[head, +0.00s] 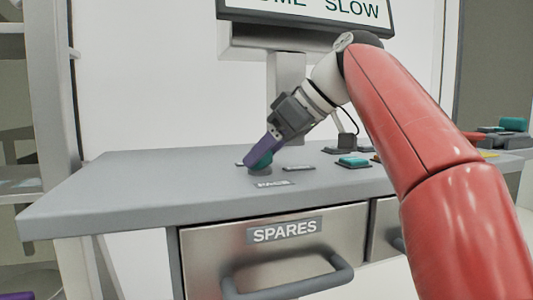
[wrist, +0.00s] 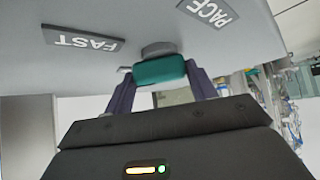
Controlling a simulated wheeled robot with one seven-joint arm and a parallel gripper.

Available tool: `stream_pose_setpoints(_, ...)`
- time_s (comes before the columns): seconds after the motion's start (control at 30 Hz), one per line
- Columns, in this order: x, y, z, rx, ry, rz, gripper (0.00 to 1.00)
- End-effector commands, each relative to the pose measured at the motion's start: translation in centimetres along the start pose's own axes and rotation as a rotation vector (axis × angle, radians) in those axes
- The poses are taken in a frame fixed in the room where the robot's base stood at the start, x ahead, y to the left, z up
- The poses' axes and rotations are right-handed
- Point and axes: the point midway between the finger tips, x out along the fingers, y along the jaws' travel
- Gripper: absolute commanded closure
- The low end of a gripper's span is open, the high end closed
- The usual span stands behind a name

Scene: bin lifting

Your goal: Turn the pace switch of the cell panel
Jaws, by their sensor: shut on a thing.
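The pace switch is a teal knob (head: 262,161) on a round grey base, standing on the panel top behind the PACE label (head: 273,184). My gripper (head: 258,158) reaches down to it from the upper right, with purple fingers shut on the knob. In the wrist view the teal knob (wrist: 158,70) sits between the two fingers of my gripper (wrist: 160,80). A small pale tab sticks out at the knob's left there. The FAST label (wrist: 85,41) lies to the left of the knob, and the PACE label (wrist: 213,12) to the upper right.
A teal button (head: 354,161) sits on the panel right of the switch. A screen (head: 310,14) above shows the word SLOW and part of another word. The SPARES drawer (head: 285,250), with a grey handle, is below the grey top (head: 130,185). The top's left part is clear.

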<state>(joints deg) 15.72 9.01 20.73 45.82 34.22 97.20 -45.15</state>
Motion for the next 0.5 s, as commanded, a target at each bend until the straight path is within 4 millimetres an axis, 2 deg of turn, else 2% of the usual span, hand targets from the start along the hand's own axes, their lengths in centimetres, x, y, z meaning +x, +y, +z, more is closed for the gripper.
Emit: stream_pose_setpoints(0.5, -0.18, -0.78, -0.13, 0.335, 0.000, 0.339, 0.66)
